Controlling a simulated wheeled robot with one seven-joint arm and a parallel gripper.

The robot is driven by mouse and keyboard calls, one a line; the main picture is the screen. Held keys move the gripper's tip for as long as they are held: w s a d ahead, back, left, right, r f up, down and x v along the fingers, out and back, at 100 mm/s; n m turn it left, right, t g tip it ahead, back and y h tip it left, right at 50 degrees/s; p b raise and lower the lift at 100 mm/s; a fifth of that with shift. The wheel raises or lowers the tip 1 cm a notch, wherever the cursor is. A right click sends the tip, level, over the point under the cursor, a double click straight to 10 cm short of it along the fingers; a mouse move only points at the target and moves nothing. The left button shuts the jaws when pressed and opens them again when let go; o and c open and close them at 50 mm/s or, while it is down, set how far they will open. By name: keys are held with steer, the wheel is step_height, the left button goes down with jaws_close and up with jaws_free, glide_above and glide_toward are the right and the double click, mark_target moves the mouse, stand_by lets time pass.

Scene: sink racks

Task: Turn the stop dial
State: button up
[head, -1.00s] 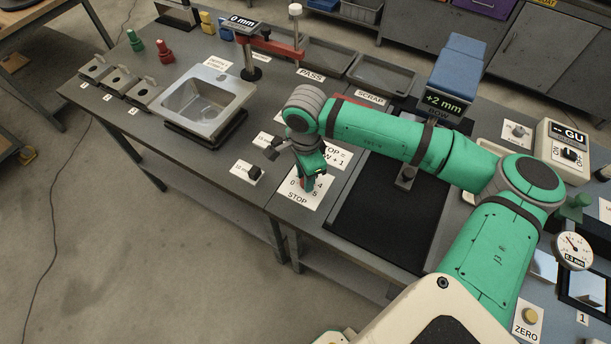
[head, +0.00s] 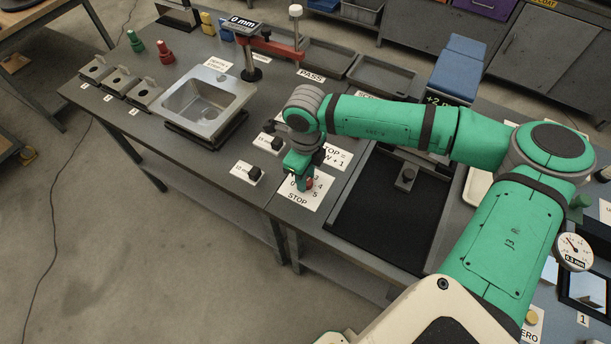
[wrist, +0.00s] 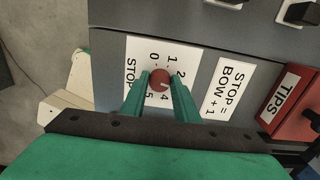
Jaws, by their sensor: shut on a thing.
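The stop dial is a red round knob (wrist: 159,79) on a white card (wrist: 133,50) marked STOP with numbers around it. In the wrist view my gripper (wrist: 160,84) has one green finger on each side of the knob, shut on it. A small pale mark shows on the knob's lower right, towards the 4; the finger hides part of the scale, so its exact reading is unclear. In the head view the knob (head: 309,184) shows red beside my gripper (head: 299,180), above the STOP card (head: 304,198).
A card reading STOP = BOW + 1 (wrist: 220,88) lies beside the dial card. A red TIPS box (wrist: 290,103) stands farther right in the wrist view. Black knobs on cards (head: 254,173), a steel sink (head: 205,102) and a black mat (head: 375,225) flank the dial.

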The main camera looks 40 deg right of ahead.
steer(key=shift+m, duration=1.1)
steer(key=shift+w+r, duration=0.1)
steer(key=o, duration=1.1)
steer(key=shift+c, duration=0.2)
step_height(320, 180, up, 11)
